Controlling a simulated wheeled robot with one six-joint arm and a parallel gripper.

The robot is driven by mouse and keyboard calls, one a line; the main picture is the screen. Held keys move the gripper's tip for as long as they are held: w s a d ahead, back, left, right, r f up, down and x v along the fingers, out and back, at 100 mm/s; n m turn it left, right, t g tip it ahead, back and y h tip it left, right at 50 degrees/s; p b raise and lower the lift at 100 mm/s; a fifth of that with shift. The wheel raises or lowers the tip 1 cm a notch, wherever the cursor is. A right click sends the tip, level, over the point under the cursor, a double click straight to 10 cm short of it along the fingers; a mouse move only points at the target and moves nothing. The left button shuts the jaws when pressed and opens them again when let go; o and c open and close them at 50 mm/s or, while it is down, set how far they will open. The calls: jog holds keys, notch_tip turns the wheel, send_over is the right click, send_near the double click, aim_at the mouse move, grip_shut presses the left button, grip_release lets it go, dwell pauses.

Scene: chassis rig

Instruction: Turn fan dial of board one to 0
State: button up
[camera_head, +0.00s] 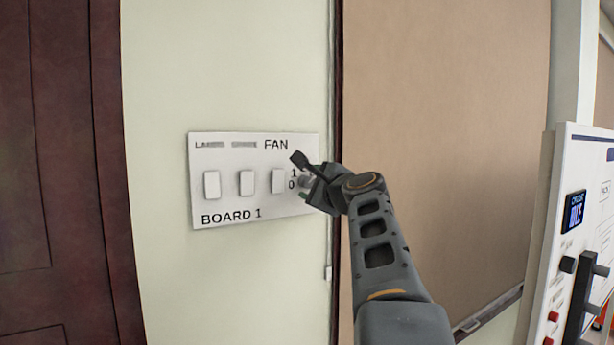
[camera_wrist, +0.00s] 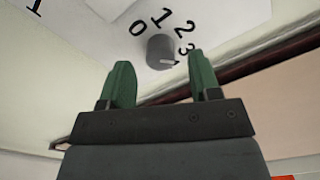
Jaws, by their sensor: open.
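Board one (camera_head: 230,217) is a white panel on the wall with "FAN" and "BOARD 1" lettering. Its grey round fan dial (camera_wrist: 160,50) shows in the wrist view, with 0, 1, 2 and 3 printed around it. A pale mark on the dial's face points to the right, past the 3, near a figure partly hidden. In the head view my gripper (camera_head: 308,178) is at the board's right end and mostly covers the dial. In the wrist view the green fingers of my gripper (camera_wrist: 160,62) are apart, one on each side of the dial; I cannot tell whether they touch it.
Several white rocker switches (camera_head: 246,183) sit on the board left of the dial. A dark door (camera_head: 50,170) is at the left and a brown framed panel (camera_head: 440,130) is right of the board. A white control panel (camera_head: 540,250) stands at the far right.

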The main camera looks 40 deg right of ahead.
aim_at(307, 183)
jog(key=shift+w+d+p, duration=0.2)
jog(key=shift+w+p, duration=0.2)
jog(key=shift+w, duration=1.1)
jog(key=c, duration=0.9)
